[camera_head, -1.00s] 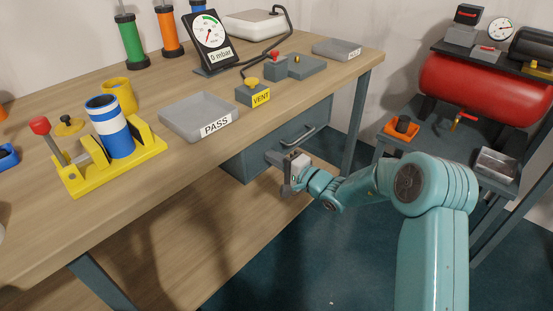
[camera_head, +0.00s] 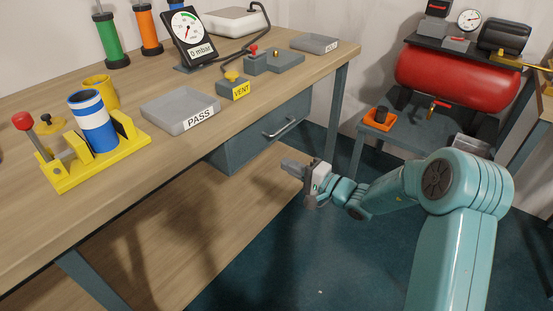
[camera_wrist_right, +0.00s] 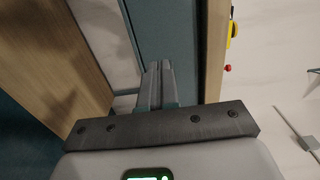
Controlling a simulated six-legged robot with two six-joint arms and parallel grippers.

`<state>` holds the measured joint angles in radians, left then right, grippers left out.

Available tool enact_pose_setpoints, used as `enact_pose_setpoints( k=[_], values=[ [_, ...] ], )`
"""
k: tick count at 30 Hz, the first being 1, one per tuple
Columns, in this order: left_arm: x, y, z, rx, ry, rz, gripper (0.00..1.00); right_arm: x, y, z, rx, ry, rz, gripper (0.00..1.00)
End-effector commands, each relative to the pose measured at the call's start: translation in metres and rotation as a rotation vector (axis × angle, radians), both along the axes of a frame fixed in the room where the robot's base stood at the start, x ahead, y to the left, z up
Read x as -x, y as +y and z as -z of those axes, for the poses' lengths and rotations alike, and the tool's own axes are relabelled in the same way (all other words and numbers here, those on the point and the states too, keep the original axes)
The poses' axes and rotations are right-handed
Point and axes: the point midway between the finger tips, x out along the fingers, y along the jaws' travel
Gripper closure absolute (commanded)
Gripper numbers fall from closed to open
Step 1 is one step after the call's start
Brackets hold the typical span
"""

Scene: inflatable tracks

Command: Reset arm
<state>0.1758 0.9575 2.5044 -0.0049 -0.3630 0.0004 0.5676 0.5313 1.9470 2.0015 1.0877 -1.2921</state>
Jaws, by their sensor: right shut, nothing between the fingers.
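My right gripper (camera_head: 292,168) is shut and empty in the head view. It hangs in front of the workbench, below the tabletop and a little below the drawer handle (camera_head: 280,128), apart from it. In the right wrist view the closed fingers (camera_wrist_right: 157,85) sit together, pointing toward the grey-blue drawer unit (camera_wrist_right: 172,35). My right arm reaches in from the lower right of the head view. My left gripper does not show.
The wooden workbench (camera_head: 150,170) carries a yellow fixture (camera_head: 95,160) with a blue-and-white cylinder, a PASS tray (camera_head: 180,108), a VENT button box (camera_head: 234,90) and a gauge (camera_head: 188,38). A red tank (camera_head: 455,78) stands at the right. Floor between is clear.

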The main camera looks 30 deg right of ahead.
Motion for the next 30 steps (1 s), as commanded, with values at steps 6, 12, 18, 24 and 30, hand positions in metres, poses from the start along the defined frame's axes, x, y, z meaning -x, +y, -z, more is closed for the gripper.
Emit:
enact_pose_setpoints(
  k=[6, 12, 18, 24, 30],
  values=[
    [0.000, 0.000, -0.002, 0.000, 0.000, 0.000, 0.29, 0.019, -0.009, 0.000, 0.001, 0.000, 0.002, 1.00],
    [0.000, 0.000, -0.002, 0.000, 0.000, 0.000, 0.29, 0.022, -0.007, 0.002, -0.001, 0.006, -0.004, 1.00],
    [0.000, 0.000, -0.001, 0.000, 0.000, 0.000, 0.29, 0.042, 0.050, 0.059, -0.006, 0.229, -0.180, 1.00],
    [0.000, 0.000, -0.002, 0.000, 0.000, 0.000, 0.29, 0.131, 0.142, 0.168, 0.113, 0.700, -0.508, 1.00],
    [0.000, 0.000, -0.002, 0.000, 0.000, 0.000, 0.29, 0.247, 0.175, 0.257, 0.505, 1.054, -0.761, 1.00]
  ],
)
